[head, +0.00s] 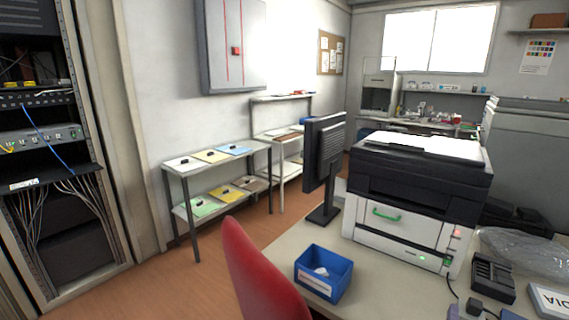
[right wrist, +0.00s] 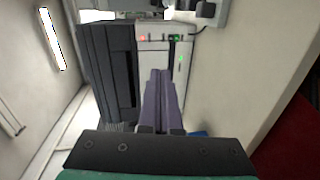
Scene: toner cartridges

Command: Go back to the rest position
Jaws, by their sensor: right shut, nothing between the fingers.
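My right gripper (right wrist: 160,74) shows in the right wrist view, its two purple fingers together with nothing between them. Beyond its fingertips in that view is a white panel with small red and green lights (right wrist: 158,40), beside a dark body. My left gripper does not show. In the head view the black and white printer (head: 415,190) stands on the desk, with a green handle on its closed front panel and a green light lit.
The desk (head: 385,283) holds a blue bin (head: 323,272), a monitor (head: 323,160), a black device (head: 493,277) and a clear plastic bag (head: 525,250). A red chair back (head: 255,270) stands in front. Shelves with papers (head: 217,155) and a cable rack (head: 50,150) are at left. Floor between is clear.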

